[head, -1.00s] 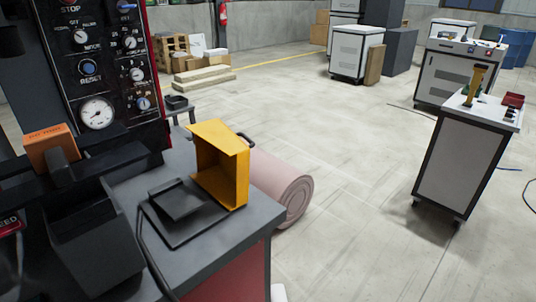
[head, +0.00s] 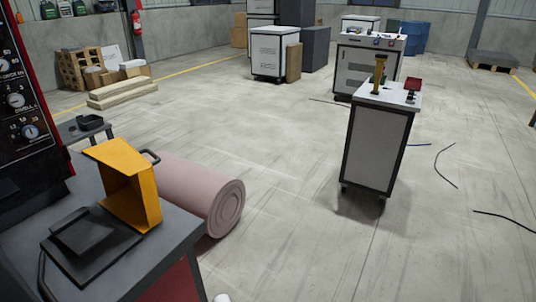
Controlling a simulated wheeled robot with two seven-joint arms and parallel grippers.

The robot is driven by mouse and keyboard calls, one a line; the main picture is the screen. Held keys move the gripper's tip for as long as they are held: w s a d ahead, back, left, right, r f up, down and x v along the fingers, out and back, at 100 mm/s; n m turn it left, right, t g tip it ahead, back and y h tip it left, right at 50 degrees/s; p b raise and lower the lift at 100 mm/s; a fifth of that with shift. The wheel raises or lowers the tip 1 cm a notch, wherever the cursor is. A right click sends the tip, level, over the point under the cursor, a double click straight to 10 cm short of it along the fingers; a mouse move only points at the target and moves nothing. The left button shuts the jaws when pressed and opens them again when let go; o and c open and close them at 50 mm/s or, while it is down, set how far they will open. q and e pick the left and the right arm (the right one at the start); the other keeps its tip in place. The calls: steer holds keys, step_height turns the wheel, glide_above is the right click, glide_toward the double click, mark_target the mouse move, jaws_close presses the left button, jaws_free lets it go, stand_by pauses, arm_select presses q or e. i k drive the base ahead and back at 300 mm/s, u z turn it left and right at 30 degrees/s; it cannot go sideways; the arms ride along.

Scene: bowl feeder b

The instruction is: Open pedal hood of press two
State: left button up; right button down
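A yellow pedal hood (head: 133,184) stands tipped up on its edge on a dark grey tabletop (head: 170,239) in the left of the head view. Its hollow side faces left, and a black handle (head: 151,157) shows at its far right side. A black pedal (head: 84,233) lies uncovered on a flat black plate to the left of the hood. I cannot tell which press number this is.
A dark control panel (head: 20,100) with dials rises at the left edge. A pink roll (head: 195,190) lies on the floor behind the tabletop. A white wheeled cabinet (head: 378,145) with small items on top stands right of centre. Open floor lies between them.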

mark_target(134, 179)
steer(key=z, duration=0.9)
steer(key=i, duration=1.85)
steer(key=u, duration=3.55)
steer(key=i, duration=0.5)
steer(key=z, duration=0.05)
